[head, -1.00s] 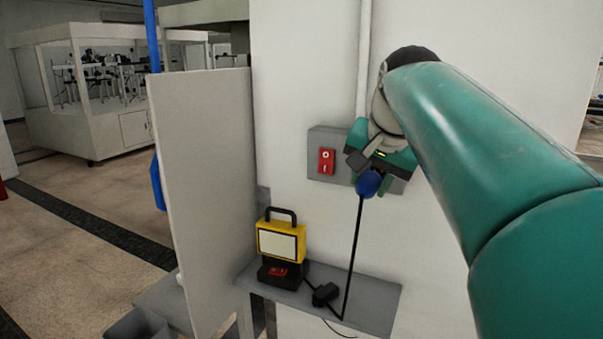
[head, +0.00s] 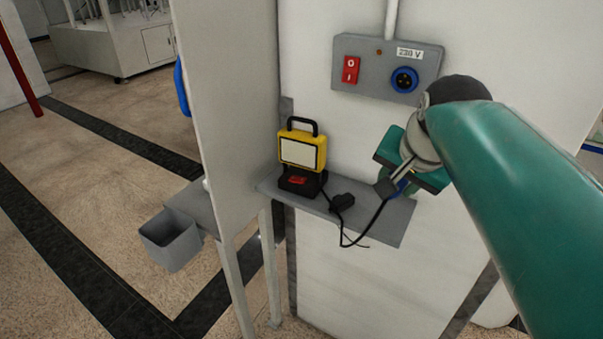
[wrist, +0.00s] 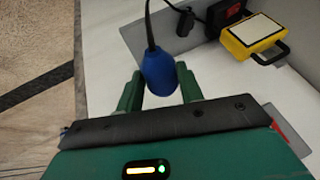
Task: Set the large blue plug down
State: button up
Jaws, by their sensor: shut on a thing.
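The large blue plug (wrist: 160,72) is between the two green fingers of my gripper (wrist: 159,90) in the wrist view, with its black cable leading away from its far end. In the head view my gripper (head: 402,186) is at the right end of the grey shelf (head: 394,224). It hides most of the plug, and only a little blue (head: 404,187) shows. My gripper is shut on the plug. The cable sags in a loop down past the shelf's front edge. I cannot tell whether the plug touches the shelf.
A yellow work lamp (head: 302,150) on a black base stands on the shelf's left part, with a small black block (head: 342,203) beside it. A white panel (head: 225,95) stands left.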

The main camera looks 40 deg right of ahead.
jog(key=w+d+f, duration=0.2)
jog(key=d+f, duration=0.1)
jog(key=f, duration=0.1)
jog(key=w+d+f, duration=0.2)
jog(key=d+f, duration=0.1)
jog(key=f, duration=0.1)
jog(key=w+d+f, duration=0.2)
jog(key=d+f, duration=0.1)
jog(key=f, duration=0.1)
jog(key=shift+w+f, duration=0.35)
jog(key=shift+w, duration=0.05)
jog(key=shift+w+d+f, duration=0.2)
jog(key=shift+d+f, duration=0.05)
jog(key=shift+f, duration=1.75)
jog(key=shift+f, duration=0.1)
jog(key=o, duration=0.8)
jog(key=shift+o, duration=0.2)
